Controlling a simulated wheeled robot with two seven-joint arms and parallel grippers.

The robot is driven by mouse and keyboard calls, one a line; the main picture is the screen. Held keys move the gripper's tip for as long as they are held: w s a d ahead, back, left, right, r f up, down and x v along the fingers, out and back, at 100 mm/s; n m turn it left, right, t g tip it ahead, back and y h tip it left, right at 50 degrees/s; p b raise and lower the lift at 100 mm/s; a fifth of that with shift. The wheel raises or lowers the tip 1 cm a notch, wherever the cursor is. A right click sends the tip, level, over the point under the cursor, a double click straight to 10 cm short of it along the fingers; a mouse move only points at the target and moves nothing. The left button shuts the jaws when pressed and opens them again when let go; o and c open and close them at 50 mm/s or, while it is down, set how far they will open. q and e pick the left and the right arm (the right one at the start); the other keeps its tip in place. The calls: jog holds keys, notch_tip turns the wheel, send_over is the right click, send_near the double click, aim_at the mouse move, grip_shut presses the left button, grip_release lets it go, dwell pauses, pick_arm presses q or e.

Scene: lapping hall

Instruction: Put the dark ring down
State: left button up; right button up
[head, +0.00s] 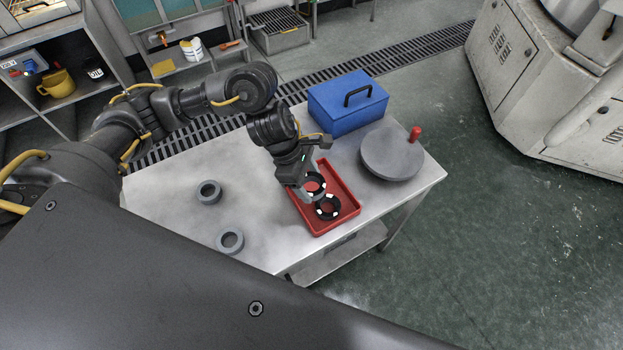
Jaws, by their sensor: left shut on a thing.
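My left gripper (309,190) reaches down over the red tray (345,187) on the metal table. It is shut on a dark ring (323,180) with pale marks, held at the tray's far-left part. Whether this ring touches the tray floor I cannot tell. A second dark ring (327,216) with white marks lies in the tray just in front of it. The two rings look close together or overlapping in the picture. My right gripper is not in view.
Two grey rings (208,191) (230,240) lie on the table (165,190) left of the tray. A blue box (345,108) with a black handle stands behind it. A round grey plate (391,155) with a red knob is to the right. The table's left part is mostly clear.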

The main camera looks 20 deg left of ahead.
pick_arm(q)
send_over(315, 186)
jog(key=a, duration=0.1)
jog(key=f, duration=0.3)
jog(key=f+p, duration=0.1)
jog(key=f, duration=0.2)
jog(key=shift+s+a+f, duration=0.2)
jog(key=shift+f, duration=0.05)
notch_tip(315, 186, down, 3)
jog(key=shift+w+r+p, duration=0.1)
jog(key=shift+p, duration=0.8)
jog(key=shift+f, duration=0.25)
